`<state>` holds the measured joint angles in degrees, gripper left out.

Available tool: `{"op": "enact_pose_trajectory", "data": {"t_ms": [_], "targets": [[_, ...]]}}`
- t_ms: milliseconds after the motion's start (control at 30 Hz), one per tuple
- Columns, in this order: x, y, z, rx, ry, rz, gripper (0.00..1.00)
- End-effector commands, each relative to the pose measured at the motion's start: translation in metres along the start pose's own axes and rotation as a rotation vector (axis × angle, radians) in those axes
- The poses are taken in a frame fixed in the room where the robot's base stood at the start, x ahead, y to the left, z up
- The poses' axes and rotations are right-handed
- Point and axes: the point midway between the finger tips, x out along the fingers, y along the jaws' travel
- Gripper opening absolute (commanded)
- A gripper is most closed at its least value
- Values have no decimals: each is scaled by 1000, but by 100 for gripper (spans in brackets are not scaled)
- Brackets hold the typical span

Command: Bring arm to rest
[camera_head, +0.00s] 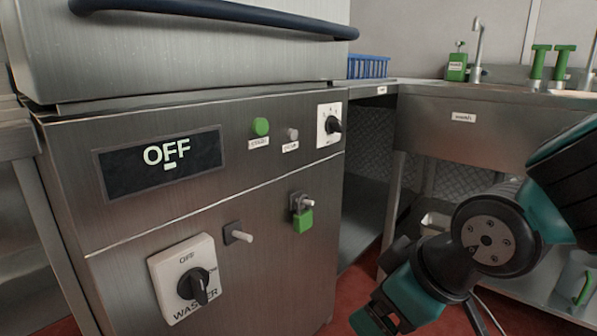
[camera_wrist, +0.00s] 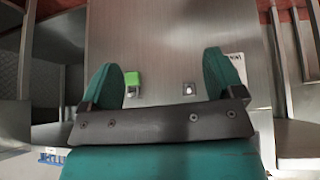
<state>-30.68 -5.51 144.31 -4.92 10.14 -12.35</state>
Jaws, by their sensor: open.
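My arm reaches in from the right edge of the head view, and my gripper (camera_head: 374,322) hangs low at the bottom, partly cut off by the frame. In the wrist view, the two teal fingers of my gripper (camera_wrist: 162,78) stand wide apart with nothing held between them. Beyond them is the steel front of the washer cabinet, seen upside down, with a green padlock (camera_wrist: 133,79) at some distance from the fingers.
The steel washer cabinet (camera_head: 120,225) fills the left, with an OFF display (camera_head: 160,163), a washer switch (camera_head: 185,279) and a green padlock (camera_head: 303,220). A steel sink counter (camera_head: 440,127) stands behind the arm, with a blue basket (camera_head: 368,67). A green-handled jug (camera_head: 577,281) is on the lower shelf.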

Motion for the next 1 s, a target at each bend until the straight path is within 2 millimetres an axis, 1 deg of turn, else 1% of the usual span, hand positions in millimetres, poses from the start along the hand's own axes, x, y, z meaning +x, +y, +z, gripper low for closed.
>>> {"op": "enact_pose_trajectory", "data": {"t_ms": [33,133,267,300,467,567,1000], "targets": [[-28,-2,4,70,-48,-50,87],[-65,-16,22,171,-158,-156,87],[-114,-35,43,252,-292,-260,87],[-128,-37,40,255,-311,-272,87],[-165,-35,15,248,-310,-272,87],[-192,-34,-2,247,-310,-272,87],[-334,-26,-88,245,-309,-272,87]]}}
